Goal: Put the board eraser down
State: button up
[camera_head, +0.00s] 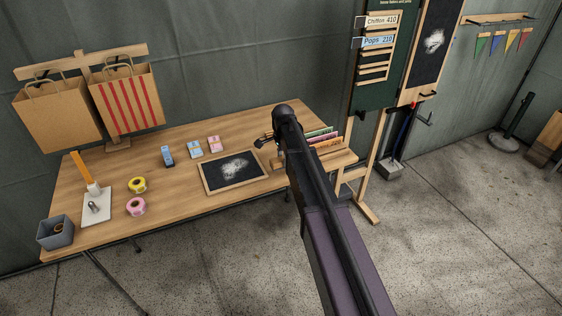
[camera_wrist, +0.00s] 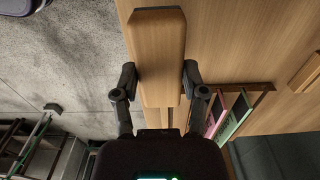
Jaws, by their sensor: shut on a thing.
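The board eraser (camera_wrist: 160,55) is a long wooden block with a dark strip at its end in the wrist view. My gripper (camera_wrist: 159,82) is shut on its two long sides. The eraser overlaps the table's wooden top and edge in that view; I cannot tell its height above the wood. In the head view my gripper (camera_head: 266,141) is over the right end of the table (camera_head: 180,150), and my arm hides most of the eraser.
A framed black slate with a chalk smear (camera_head: 235,171) lies left of my gripper. A rack of coloured cards (camera_head: 322,138) stands close on the right, beside a chalkboard stand (camera_head: 376,150). Small packets (camera_head: 195,149) and tape rolls (camera_head: 137,185) are farther left.

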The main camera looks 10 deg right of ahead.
aim_at(281, 159)
jog(key=w, duration=0.3)
jog(key=shift+w+a+f, duration=0.1)
jog(key=shift+w+f, duration=0.1)
jog(key=shift+w, duration=0.05)
jog(key=shift+f+b, duration=1.75)
jog(key=shift+b, duration=0.15)
jog(key=shift+f, duration=0.15)
jog(key=o, duration=1)
jog(key=shift+r, duration=0.2)
